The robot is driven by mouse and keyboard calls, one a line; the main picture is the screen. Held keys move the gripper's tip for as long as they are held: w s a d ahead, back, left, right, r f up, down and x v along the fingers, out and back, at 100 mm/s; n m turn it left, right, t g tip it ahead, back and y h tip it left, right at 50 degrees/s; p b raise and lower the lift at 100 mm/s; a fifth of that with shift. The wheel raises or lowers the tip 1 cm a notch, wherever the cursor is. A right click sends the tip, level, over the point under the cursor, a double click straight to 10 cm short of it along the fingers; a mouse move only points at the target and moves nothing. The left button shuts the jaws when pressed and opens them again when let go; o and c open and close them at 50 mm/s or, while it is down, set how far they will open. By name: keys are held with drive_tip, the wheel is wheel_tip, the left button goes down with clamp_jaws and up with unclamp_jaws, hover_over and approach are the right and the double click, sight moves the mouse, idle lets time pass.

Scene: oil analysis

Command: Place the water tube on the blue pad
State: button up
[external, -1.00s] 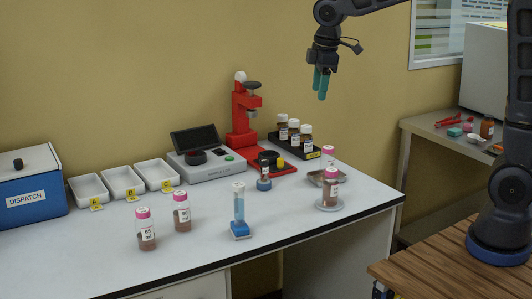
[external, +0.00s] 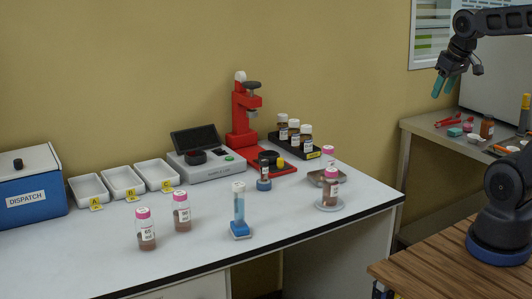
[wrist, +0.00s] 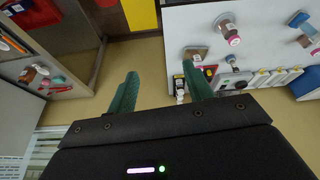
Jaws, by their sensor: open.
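The water tube (external: 239,204) is a clear upright tube with a white cap and blue in its lower part. It stands on a small blue square base or pad (external: 240,231) near the front middle of the white bench; I cannot tell whether that is part of the tube. In the wrist view a blue-based tube (wrist: 303,26) at the upper right looks like the same one. My gripper (external: 442,90) is open and empty, high up at the right, well away from the tube. Its two green fingers (wrist: 160,78) are apart in the wrist view.
Pink-capped bottles (external: 146,230) (external: 182,212) stand left of the tube, and another (external: 331,188) sits on a round plate at right. Behind are white trays (external: 122,182), a grey instrument (external: 206,170), a red press (external: 244,112) and a bottle rack (external: 294,146). A side counter (external: 430,129) is at right.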

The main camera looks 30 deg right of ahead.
drive_tip(key=shift+s+d+f+m, duration=0.35)
drive_tip(key=shift+s+d, duration=0.1)
drive_tip(key=shift+s, duration=0.25)
drive_tip(key=shift+s+d+f+m, duration=0.3)
drive_tip(key=shift+s+d+m, duration=0.1)
drive_tip(key=shift+s, duration=0.25)
idle(0.3)
